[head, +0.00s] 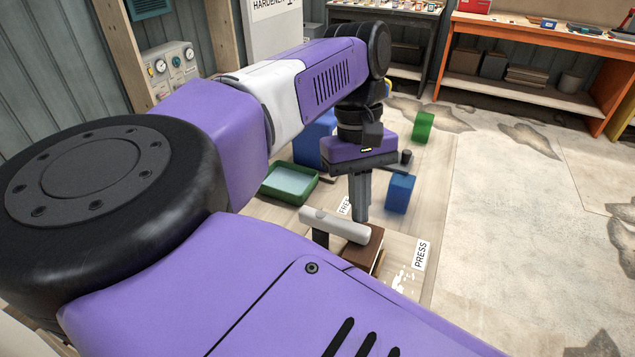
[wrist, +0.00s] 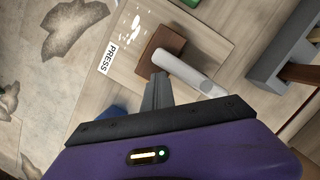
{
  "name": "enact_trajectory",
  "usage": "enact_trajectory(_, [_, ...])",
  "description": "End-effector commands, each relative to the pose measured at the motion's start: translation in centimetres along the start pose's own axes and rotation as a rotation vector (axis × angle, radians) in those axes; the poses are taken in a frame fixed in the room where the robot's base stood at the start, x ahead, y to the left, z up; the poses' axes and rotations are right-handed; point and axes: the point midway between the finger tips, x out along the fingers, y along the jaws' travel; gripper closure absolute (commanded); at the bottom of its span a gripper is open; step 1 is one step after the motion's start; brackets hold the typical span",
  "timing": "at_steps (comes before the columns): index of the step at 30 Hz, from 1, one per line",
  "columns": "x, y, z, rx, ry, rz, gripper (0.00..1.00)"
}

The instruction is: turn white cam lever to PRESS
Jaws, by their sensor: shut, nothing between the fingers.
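The white cam lever (head: 335,225) is a pale bar on a dark post, lying across a brown block (head: 373,252). Its right end is over the block. It also shows in the wrist view (wrist: 190,73). The PRESS label (head: 421,254) lies on the board to the right of the block; in the wrist view it is at the left (wrist: 107,60). Another label (head: 345,205), partly hidden by my gripper and seeming to read FREE, is behind the lever. My gripper (head: 360,217) points down, shut and empty, close beside the lever's block end (wrist: 157,78). I cannot tell whether they touch.
A green tray (head: 290,197) and blue blocks (head: 401,192) stand behind the lever. A green block (head: 424,125) is farther back. A grey bar-shaped thing (wrist: 285,45) is at the right of the wrist view. The board around the PRESS label is mostly clear, with white spots.

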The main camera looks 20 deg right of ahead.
Motion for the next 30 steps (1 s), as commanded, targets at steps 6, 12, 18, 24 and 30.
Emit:
enact_trajectory(6, [0.1, 0.0, 0.3, 0.002, -0.011, -0.002, 1.00])
enact_trajectory(12, [0.1, 0.0, 0.4, 0.003, -0.013, -0.003, 1.00])
enact_trajectory(18, [-1.2, -0.1, 0.3, 0.002, -0.011, -0.004, 1.00])
enact_trajectory(24, [-4.6, -0.1, 0.1, 0.001, -0.005, -0.003, 1.00])
enact_trajectory(30, [-7.1, 0.0, 0.0, 0.000, -0.003, -0.001, 1.00])
